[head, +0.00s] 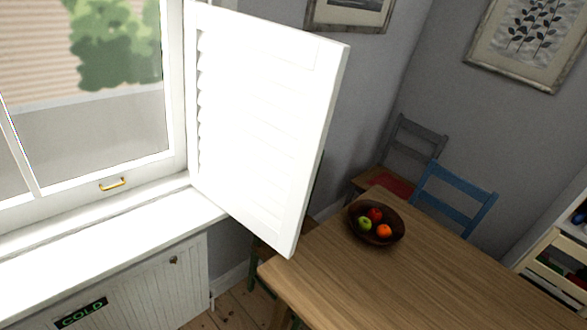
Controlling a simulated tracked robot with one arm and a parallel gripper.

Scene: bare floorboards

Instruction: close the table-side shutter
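The white louvred shutter (262,130) stands open at the right side of the window (90,100). It is attached along its left edge at the window frame and swings out into the room toward the table. Its free edge is at the right, and its lower corner shows close to the left end of the wooden table (400,270). I cannot tell the exact gap between them. My gripper is not in view.
A white sill (110,235) runs below the window, over a panelled box with a COLD sign (82,313). A fruit bowl (393,215) sits on the table. A blue chair (455,195) and a grey chair (410,145) stand behind it. Shelves (560,262) are at right.

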